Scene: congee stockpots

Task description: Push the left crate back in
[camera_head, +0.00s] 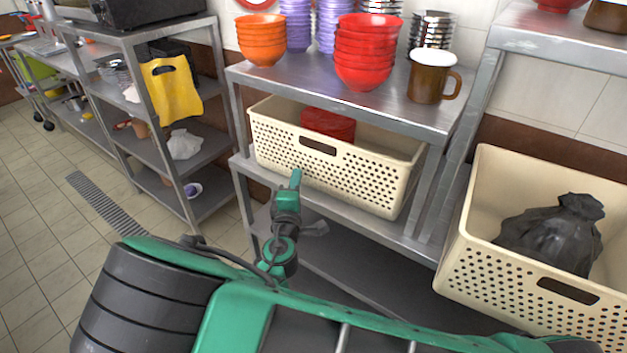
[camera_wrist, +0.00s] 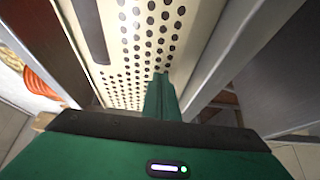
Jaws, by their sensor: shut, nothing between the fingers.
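The left crate (camera_head: 330,175) is a cream, perforated crate with a dark handle slot, standing on the shelf under the bowl counter. A red object (camera_head: 328,124) shows inside it. My gripper (camera_head: 296,176) is shut and empty, with its green fingers pointing at the crate's front face, left of its middle in the head view. In the wrist view the crate's perforated front (camera_wrist: 140,40) fills the upper middle, and the shut fingers (camera_wrist: 162,85) overlap it near one edge. I cannot tell whether the fingertips touch the crate.
A second cream crate (camera_head: 480,200) with a black bag (camera_head: 555,235) stands at the right. Metal posts flank the left crate, one close to the fingers in the wrist view (camera_wrist: 220,55). Red bowls (camera_head: 366,55) and a brown mug (camera_head: 430,80) stand on the counter above.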

